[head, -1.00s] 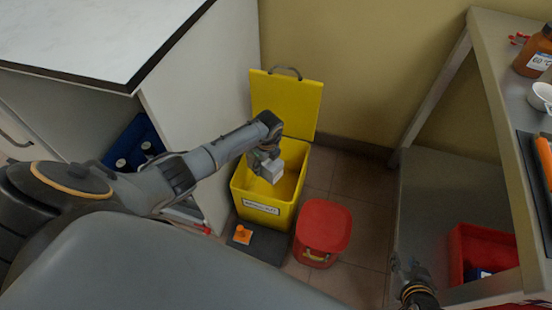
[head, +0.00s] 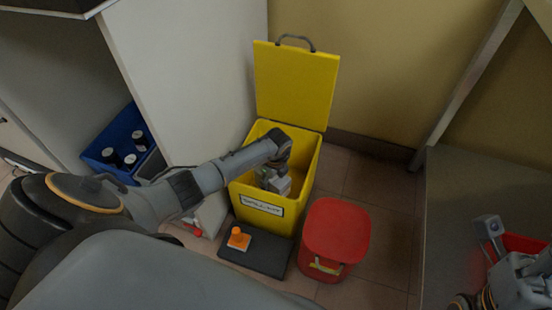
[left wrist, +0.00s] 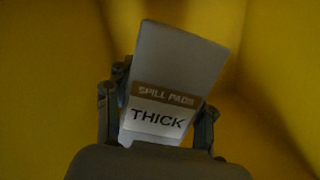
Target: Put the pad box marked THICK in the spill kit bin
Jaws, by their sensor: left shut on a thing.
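The yellow spill kit bin (head: 262,207) stands on the floor with its lid (head: 297,85) raised against the wall. My left gripper (head: 270,178) reaches down inside the bin's opening. It is shut on the pad box (head: 281,185). In the left wrist view the grey pad box (left wrist: 175,65) reads "SPILL PADS" and "THICK" and sits tilted between the fingers (left wrist: 158,125), with yellow bin walls around it. The bin's floor is not clearly visible. My right gripper (head: 490,240) is at the lower right, partly in view, near the metal bench.
A red lidded bucket (head: 336,230) stands right of the bin. A black slab (head: 262,252) with an orange item (head: 239,238) lies in front. A blue crate (head: 100,155) with black-capped bottles is at left. A red tray (head: 520,243) is on the right shelf.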

